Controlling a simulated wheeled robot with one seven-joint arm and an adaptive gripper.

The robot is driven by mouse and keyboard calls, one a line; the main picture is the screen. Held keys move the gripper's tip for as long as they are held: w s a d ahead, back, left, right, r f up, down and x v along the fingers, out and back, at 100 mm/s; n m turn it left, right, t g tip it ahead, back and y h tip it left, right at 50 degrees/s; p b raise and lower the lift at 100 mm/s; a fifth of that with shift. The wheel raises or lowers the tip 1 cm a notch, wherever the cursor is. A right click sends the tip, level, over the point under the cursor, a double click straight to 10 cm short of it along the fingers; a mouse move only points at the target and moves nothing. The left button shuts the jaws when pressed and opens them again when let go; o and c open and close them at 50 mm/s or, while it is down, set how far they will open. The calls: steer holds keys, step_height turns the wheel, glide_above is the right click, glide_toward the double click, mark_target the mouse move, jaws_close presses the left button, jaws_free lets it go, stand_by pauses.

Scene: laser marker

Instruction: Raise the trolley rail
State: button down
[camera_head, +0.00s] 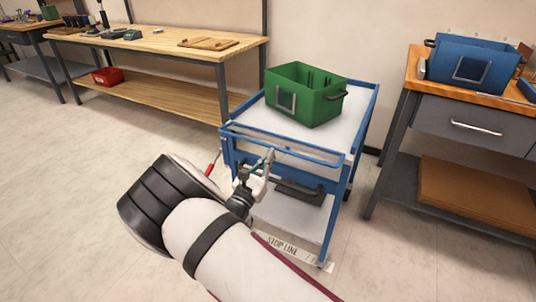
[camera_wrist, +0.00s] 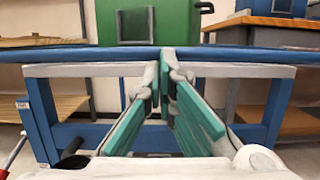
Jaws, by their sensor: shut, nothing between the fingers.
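The blue trolley (camera_head: 364,110) stands ahead with a pale top deck. Its blue rail (camera_head: 318,160) runs across the near end and spans the whole wrist view as a horizontal bar (camera_wrist: 80,56). The green inner finger pads spread apart toward the palm.
A green crate (camera_head: 318,105) sits on the trolley deck. A red-handled lever (camera_head: 210,169) is at the trolley's left side. A floor strip reads STOP LINE (camera_head: 284,246). Workbenches stand behind left (camera_head: 170,45) and right (camera_head: 408,82), the latter with a blue crate (camera_head: 440,60). Floor at left is clear.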

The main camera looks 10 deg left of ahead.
steer(key=r+g+y+p, duration=0.1)
steer(key=r+g+p, duration=0.1)
steer(key=p, duration=0.1)
steer(key=w+r+g+p, duration=0.1)
steer(key=r+g+p, duration=0.2)
steer(key=p, duration=0.1)
steer(key=w+d+r+g+y+p, duration=0.1)
steer(key=r+g+p, duration=0.1)
steer(key=r+p, duration=0.1)
steer(key=shift+y+p, duration=0.3)
steer(key=shift+p, duration=0.2)
steer(key=shift+w+d+r+g+y, duration=0.2)
steer(key=shift+w+r+g, duration=0.25)
steer(key=shift+w, duration=0.3)
steer(key=shift+w+d+r+g+y, duration=0.1)
steer(key=shift+w+d+r+g, duration=0.2)
steer(key=shift+w+r, duration=0.35)
steer(key=shift+w+d+r+g+y, duration=0.1)
steer(key=shift+w+d+r+g, duration=0.1)
steer(key=shift+w+r+g, duration=0.45)
steer(key=shift+w+f, duration=0.2)
steer(key=shift+w, duration=0.15)
